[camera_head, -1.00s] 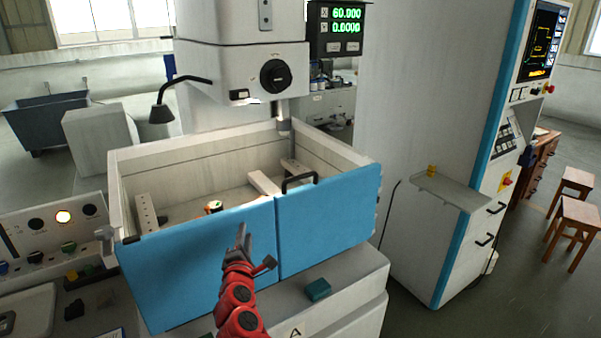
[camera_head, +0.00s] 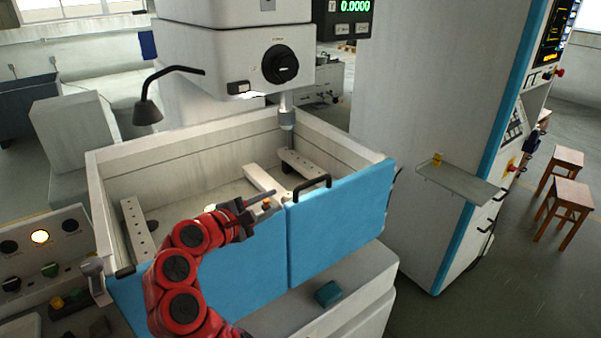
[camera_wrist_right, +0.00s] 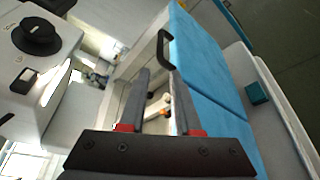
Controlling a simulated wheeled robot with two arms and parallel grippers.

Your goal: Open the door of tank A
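The tank (camera_head: 140,165) is an open-topped white box with a blue front of two panels. The right blue panel, the door (camera_head: 340,220), stands upright in line with the left panel (camera_head: 245,275), with a thin seam between them. A black bar handle (camera_head: 312,186) sits on the door's top edge near the seam. It also shows in the right wrist view (camera_wrist_right: 162,48), beyond the fingertips. My right gripper (camera_head: 274,196) is open and empty, left of the handle and apart from it, above the left panel. My left gripper is not in view.
A machine head (camera_head: 240,60) hangs above the tank, with a black lamp (camera_head: 147,112) at its left. Slotted bars (camera_head: 300,162) lie inside the tank. A teal block (camera_head: 328,292) rests on the ledge below the door. A control cabinet with a shelf (camera_head: 460,183) stands right.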

